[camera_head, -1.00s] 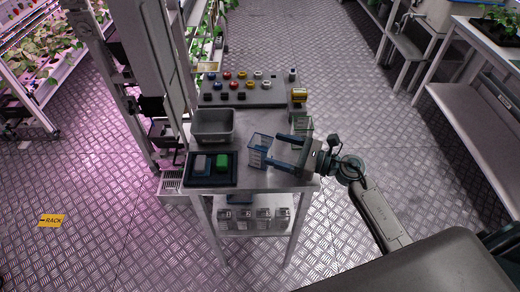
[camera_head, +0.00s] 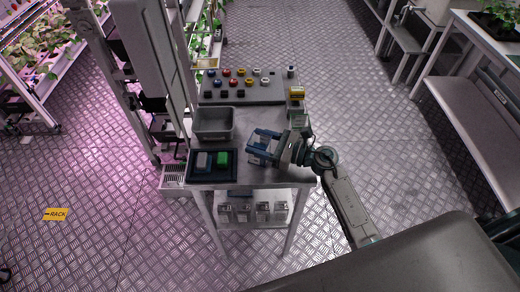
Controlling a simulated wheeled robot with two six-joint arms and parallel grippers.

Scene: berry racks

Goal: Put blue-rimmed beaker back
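The blue-rimmed clear beaker (camera_head: 256,160) stands on the metal cart top near its front edge, mostly hidden behind my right gripper. My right gripper (camera_head: 256,141) reaches in from the right with its two blue fingers over and about the beaker. The fingers look apart, but I cannot tell whether they press on its walls. My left gripper is not in view.
A grey bin (camera_head: 213,136) and a dark tray (camera_head: 206,178) with a grey and a green block sit on the left. A green-rimmed container (camera_head: 299,119) and yellow item (camera_head: 296,93) stand at the right edge. A board (camera_head: 233,97) with coloured knobs lies behind. Several clear containers fill the lower shelf.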

